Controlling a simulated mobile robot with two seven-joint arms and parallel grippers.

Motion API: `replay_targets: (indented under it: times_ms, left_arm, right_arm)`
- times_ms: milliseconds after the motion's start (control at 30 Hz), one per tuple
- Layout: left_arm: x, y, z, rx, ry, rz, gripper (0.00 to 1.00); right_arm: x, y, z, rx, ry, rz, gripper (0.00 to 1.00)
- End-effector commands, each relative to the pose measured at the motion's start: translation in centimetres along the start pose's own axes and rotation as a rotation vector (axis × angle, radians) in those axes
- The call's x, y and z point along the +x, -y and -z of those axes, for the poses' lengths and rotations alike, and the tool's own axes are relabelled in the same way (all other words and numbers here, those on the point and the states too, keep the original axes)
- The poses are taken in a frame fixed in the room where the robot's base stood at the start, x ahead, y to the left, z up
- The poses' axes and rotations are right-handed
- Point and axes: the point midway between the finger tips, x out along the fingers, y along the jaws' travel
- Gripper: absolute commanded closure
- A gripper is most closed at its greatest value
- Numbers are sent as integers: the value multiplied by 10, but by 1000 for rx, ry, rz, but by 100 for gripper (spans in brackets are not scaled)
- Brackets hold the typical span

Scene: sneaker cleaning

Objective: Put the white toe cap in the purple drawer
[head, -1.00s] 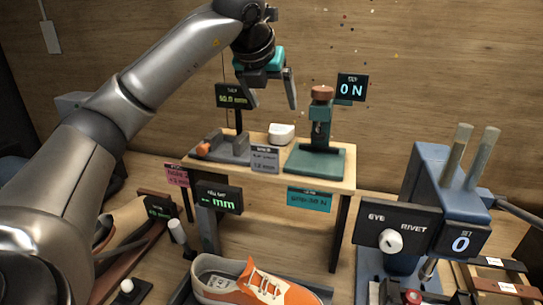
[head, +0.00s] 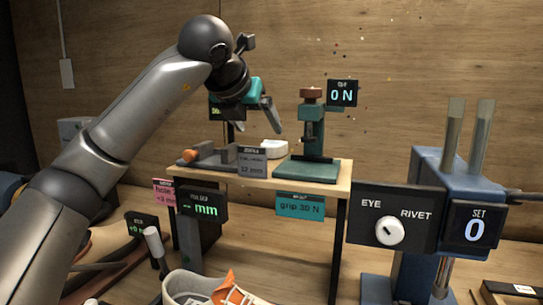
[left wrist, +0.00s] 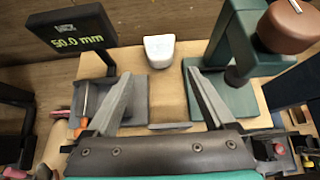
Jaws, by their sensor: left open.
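The white toe cap (head: 273,149) sits on the raised wooden shelf (head: 262,183), between a grey gauge block and a green press. It also shows in the left wrist view (left wrist: 160,50), past the fingertips. My left gripper (head: 260,128) is open and empty, just above and in front of the toe cap; its two fingers (left wrist: 160,73) point towards it and do not touch it. No purple drawer is in view. My right gripper is not in view.
The green press (head: 311,140) with a brown knob stands close right of the cap. A blue rivet machine (head: 430,210) stands at right, and an orange sneaker (head: 215,288) lies below the shelf.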

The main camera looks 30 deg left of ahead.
Motion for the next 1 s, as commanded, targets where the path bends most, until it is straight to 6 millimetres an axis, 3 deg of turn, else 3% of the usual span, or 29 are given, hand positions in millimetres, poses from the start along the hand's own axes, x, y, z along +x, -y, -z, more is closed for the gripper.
replay_targets:
  times_ms: [33,200,467,800,1000]
  left_arm:
    - [14,0,3,0,-6,-1,12]
    - [44,0,2,-1,-3,0,12]
    - [61,0,2,1,-2,0,12]
    - [101,0,4,0,-3,0,12]
    - [109,0,3,1,-2,0,12]
  right_arm:
    - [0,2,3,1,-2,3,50]
    - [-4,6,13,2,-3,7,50]
    - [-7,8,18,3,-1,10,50]
    - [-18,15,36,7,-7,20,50]
    - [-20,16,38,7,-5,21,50]
